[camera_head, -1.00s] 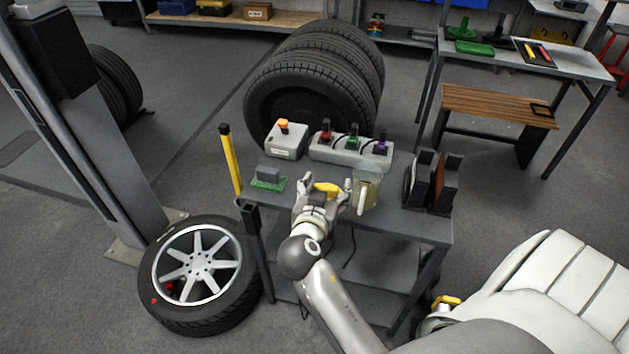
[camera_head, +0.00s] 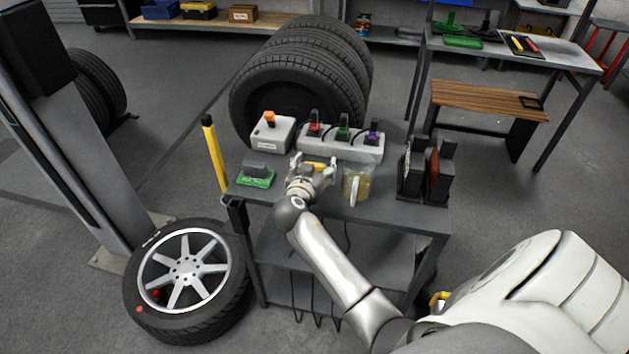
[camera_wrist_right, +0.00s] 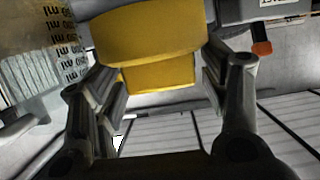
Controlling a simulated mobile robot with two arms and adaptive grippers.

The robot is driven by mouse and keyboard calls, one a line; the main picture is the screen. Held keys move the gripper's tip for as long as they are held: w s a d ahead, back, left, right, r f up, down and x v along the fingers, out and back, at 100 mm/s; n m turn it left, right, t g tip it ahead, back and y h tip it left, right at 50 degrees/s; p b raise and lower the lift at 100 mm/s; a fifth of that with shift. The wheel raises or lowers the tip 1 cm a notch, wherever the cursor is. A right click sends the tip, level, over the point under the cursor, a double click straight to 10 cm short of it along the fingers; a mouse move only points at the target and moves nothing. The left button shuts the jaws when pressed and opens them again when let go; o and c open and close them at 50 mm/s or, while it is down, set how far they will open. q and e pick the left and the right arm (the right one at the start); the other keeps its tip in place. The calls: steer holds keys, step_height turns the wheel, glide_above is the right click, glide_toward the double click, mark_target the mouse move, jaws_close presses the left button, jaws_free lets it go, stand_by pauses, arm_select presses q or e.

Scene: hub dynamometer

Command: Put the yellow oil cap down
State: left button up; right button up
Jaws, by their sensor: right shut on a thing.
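The yellow oil cap (camera_head: 318,165) is between the fingers of my right gripper (camera_head: 314,168), over the grey cart's top (camera_head: 392,207). In the right wrist view the cap (camera_wrist_right: 150,38) fills the upper middle, and the right gripper (camera_wrist_right: 163,90) is shut on it. I cannot tell whether the cap touches the cart top. A clear measuring jug (camera_head: 357,184) with yellowish contents stands just right of the gripper. Its printed markings show at the left of the wrist view. My left gripper is not in view.
Behind the gripper are a switch strip (camera_head: 341,146) and a grey box with an orange switch (camera_head: 271,133). A green-based block (camera_head: 257,174) sits left, black holders (camera_head: 425,175) right. A yellow post (camera_head: 214,155) rises at the cart's left edge. A wheel (camera_head: 187,280) lies on the floor.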

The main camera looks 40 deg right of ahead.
steer(key=shift+w+d+f, duration=0.15)
steer(key=shift+f, duration=0.2)
step_height(320, 180, down, 3)
steer(key=shift+w+d+r+b, duration=0.1)
steer(key=shift+w+r+b, duration=0.1)
steer(key=shift+b, duration=0.85)
steer(key=shift+f, duration=0.35)
steer(key=shift+s, duration=0.1)
steer(key=o, duration=1)
steer(key=shift+f, duration=0.1)
